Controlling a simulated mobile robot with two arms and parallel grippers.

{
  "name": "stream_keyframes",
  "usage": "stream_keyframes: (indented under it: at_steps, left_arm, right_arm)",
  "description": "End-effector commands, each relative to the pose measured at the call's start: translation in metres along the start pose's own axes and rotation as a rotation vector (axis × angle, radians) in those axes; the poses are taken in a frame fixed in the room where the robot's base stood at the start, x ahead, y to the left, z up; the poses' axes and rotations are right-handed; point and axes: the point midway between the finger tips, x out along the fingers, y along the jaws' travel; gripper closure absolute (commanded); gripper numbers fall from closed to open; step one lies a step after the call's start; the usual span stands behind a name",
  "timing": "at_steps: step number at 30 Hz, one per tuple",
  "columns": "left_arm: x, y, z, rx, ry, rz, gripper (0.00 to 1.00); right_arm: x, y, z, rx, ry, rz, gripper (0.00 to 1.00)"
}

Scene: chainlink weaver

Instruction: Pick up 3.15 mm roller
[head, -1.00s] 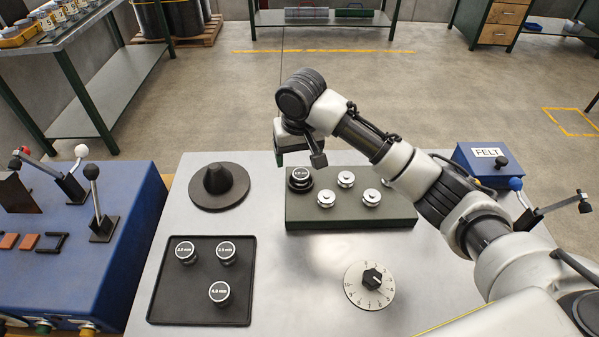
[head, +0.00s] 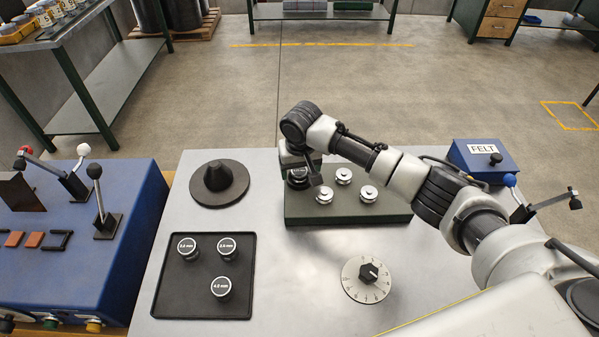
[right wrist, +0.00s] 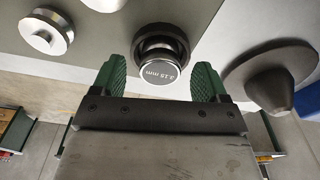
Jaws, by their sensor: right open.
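The 3.15 mm roller (right wrist: 160,68) is a dark knob with a black, white-lettered cap; its label reads "3.15 mm" in the right wrist view. It sits on the dark grey-green block, partly hidden by my right gripper in the head view (head: 298,181). My right gripper (head: 299,168) is open over the roller. In the right wrist view its two green ribbed fingers stand on either side of the cap, with a visible gap on both sides. My left gripper is not in view.
Silver rollers (head: 368,193) stand on the block (head: 400,209) close to the right gripper. A black tray (head: 180,300) holds three labelled rollers. A dark cone (head: 217,178), a numbered dial (head: 352,285) and a blue FELT box (head: 470,162) are nearby.

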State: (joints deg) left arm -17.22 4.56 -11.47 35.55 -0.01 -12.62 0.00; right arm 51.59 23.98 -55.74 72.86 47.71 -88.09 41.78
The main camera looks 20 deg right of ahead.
Motion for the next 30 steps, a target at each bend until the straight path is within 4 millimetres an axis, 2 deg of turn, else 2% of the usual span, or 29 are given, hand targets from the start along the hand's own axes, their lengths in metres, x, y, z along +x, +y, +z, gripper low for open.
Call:
stream_keyframes:
  at_steps: [8, 21, 30]
  left_arm:
    - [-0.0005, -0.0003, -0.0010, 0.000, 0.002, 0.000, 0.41]
    - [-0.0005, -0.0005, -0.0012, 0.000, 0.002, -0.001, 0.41]
    - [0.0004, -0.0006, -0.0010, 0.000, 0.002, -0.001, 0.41]
  right_arm:
    - [0.0043, 0.0002, -0.0003, 0.000, 0.002, 0.000, 0.25]
    - [0.0038, 0.0002, -0.0005, 0.000, 0.002, 0.000, 0.91]
    - [0.0010, 0.0000, -0.0015, 0.000, 0.005, -0.002, 0.91]
